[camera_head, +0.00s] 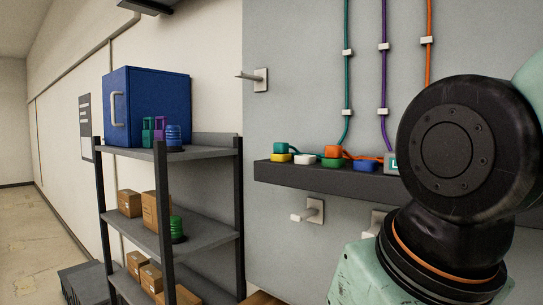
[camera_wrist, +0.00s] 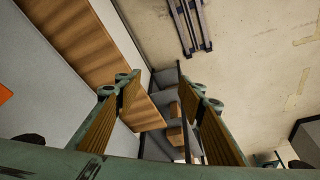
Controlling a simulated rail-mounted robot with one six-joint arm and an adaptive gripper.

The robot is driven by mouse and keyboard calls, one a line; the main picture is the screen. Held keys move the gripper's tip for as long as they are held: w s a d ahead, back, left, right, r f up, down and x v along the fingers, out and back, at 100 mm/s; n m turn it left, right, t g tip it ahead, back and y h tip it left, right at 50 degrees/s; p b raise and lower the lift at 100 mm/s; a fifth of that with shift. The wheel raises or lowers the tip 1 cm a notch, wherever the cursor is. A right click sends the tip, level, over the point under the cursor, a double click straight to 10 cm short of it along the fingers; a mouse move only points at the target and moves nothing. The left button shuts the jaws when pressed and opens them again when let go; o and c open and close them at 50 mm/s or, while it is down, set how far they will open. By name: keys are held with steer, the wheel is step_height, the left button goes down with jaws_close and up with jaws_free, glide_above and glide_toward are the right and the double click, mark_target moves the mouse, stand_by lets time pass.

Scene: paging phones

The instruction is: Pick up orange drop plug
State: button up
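The orange drop plug (camera_head: 334,152) sits on the dark wall ledge (camera_head: 290,174) in the head view, above a green block (camera_head: 333,163). An orange cable trails from it to the right, towards my arm. My gripper shows in the wrist view (camera_wrist: 160,90), with its two fingers apart and nothing between them. It is outside the head view, where my arm covers the right side. No plug can be made out between the fingers. An orange patch (camera_wrist: 4,94) at the left edge of the wrist view cannot be identified.
A teal plug (camera_head: 281,148) and yellow, white and blue blocks share the ledge. Green, purple and orange cables run up the wall. White pegs (camera_head: 308,212) stick out below. A shelf rack (camera_head: 205,152) holds a blue cabinet (camera_head: 146,105) and several boxes.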

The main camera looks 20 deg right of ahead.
steer(key=w+d+r+m+g+p, duration=0.1)
steer(key=w+d+r+m+p, duration=0.2)
steer(key=w+r, duration=0.8)
steer(key=w+d+r+m+g+p, duration=0.1)
steer(key=w+d+r+m+p, duration=0.45)
steer(key=r, duration=0.95)
step_height(320, 180, up, 16)
steer(key=m+g+p, duration=0.2)
steer(key=m+p, duration=0.1)
steer(key=p, duration=0.1)
glide_above(334, 155)
steer(key=w, duration=0.1)
steer(key=shift+w+d+r+m, duration=0.25)
steer(key=shift+w+d+r, duration=0.1)
steer(key=shift+d+r, duration=0.1)
step_height(334, 155, down, 8)
steer(key=shift+r+b, duration=0.15)
steer(key=shift+b, duration=0.15)
steer(key=shift+f, duration=0.45)
steer(key=shift+d+f, duration=0.1)
steer(key=shift+f, duration=2.5)
